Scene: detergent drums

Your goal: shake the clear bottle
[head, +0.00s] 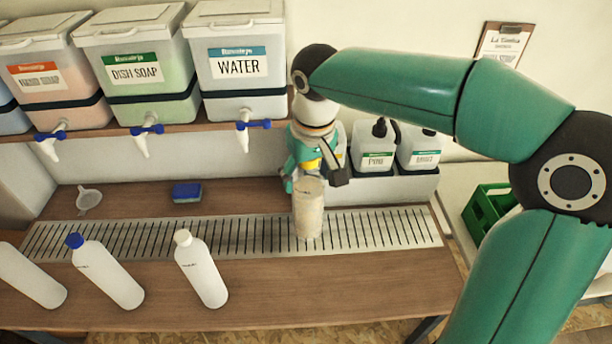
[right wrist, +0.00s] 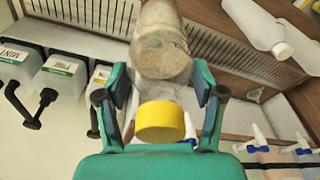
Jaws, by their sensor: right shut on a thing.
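The clear bottle (head: 308,210) is a see-through cylinder with beige contents. In the head view it shows over the metal grate, in front of my right gripper (head: 314,172); I cannot tell whether it touches the grate. In the right wrist view the bottle (right wrist: 160,48) turns a round, brownish end toward the camera. The right gripper (right wrist: 160,92) is shut on it, with green fingers on both sides. A yellow round piece (right wrist: 160,121) sits between the fingers, close to the palm; I cannot tell whether it is the bottle's cap. My left gripper is not in view.
The slotted grate (head: 255,238) runs along the counter. Several white bottles (head: 203,275) stand at the front left. A blue sponge (head: 187,192) and a strainer (head: 89,199) lie behind it. Tap drums (head: 240,72) line the shelf above. Pump bottles (head: 374,148) stand behind right.

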